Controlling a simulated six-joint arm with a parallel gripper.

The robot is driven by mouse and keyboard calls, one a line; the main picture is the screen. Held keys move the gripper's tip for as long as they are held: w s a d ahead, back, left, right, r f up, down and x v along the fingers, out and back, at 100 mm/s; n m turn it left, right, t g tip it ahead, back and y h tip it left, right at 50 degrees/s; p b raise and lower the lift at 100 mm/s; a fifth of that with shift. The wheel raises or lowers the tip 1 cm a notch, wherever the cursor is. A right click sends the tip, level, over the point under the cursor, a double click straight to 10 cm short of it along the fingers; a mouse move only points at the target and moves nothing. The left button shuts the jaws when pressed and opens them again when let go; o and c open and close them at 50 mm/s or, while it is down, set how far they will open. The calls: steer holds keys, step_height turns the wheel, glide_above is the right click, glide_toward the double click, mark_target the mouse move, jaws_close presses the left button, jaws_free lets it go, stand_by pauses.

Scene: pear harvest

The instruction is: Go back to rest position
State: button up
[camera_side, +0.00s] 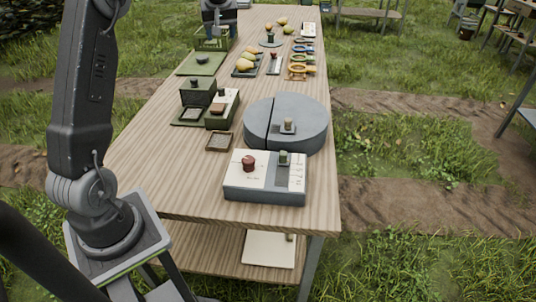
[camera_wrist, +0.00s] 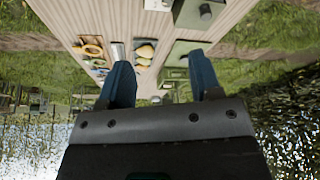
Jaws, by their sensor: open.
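My gripper (camera_wrist: 160,80) shows in the wrist view with its two blue-grey fingers well apart and nothing between them. Beyond the fingers is the wooden table (camera_wrist: 130,25), which appears upside down in this view. In the side view my arm rises from its base at the lower left and leaves the top edge. A dark grey part at the top edge, above the far left of the table, may be my wrist; the fingers cannot be made out there.
Grass surrounds the table.

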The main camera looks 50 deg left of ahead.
steer(key=s+d+r+m+t+h, duration=0.15)
steer(key=s+d, duration=0.25)
steer(key=d, duration=0.4)
steer(key=s+d+r+m, duration=0.2)
steer(key=s+d+m, duration=0.1)
steer(key=d, duration=0.4)
steer(key=s+d+r+m+t, duration=0.1)
steer(key=s+d+m, duration=0.25)
steer(key=d, duration=0.45)
steer(key=s+d+f+m+h, duration=0.1)
steer(key=s+d+f+m, duration=0.1)
steer(key=s+d, duration=0.3)
steer(key=s+d+f+m+t+h, duration=0.1)
steer(key=s+d+f+m, duration=0.2)
steer(key=s+d, duration=0.3)
steer(key=s+f, duration=0.1)
steer(key=s, duration=0.3)
steer(key=shift+s+d+f, duration=0.25)
steer(key=shift+s, duration=0.15)
steer(key=shift+h, duration=0.25)
